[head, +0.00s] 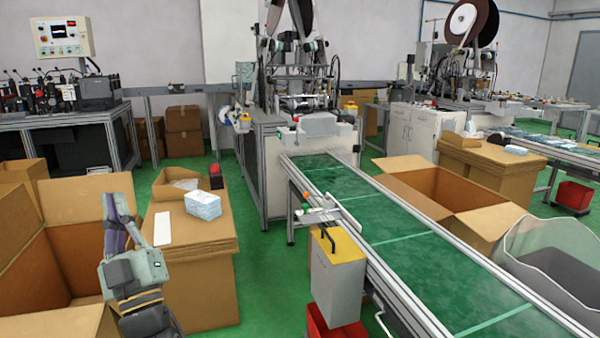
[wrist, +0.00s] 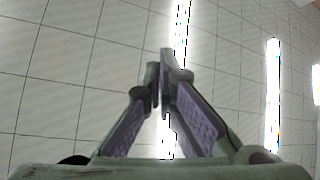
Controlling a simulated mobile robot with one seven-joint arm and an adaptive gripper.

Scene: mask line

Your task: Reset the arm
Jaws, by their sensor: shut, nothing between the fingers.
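My arm and my gripper (head: 116,205) show at the lower left of the head view. The gripper points up, in front of the cardboard boxes. In the wrist view the fingertips of my gripper (wrist: 164,72) meet, with nothing between them. Behind them is only a tiled ceiling with bright light strips, so the wrist camera faces upward.
An open cardboard box (head: 72,240) stands close on the left. A green conveyor (head: 400,240) crosses to the right. A large open box (head: 465,205) is beyond it.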

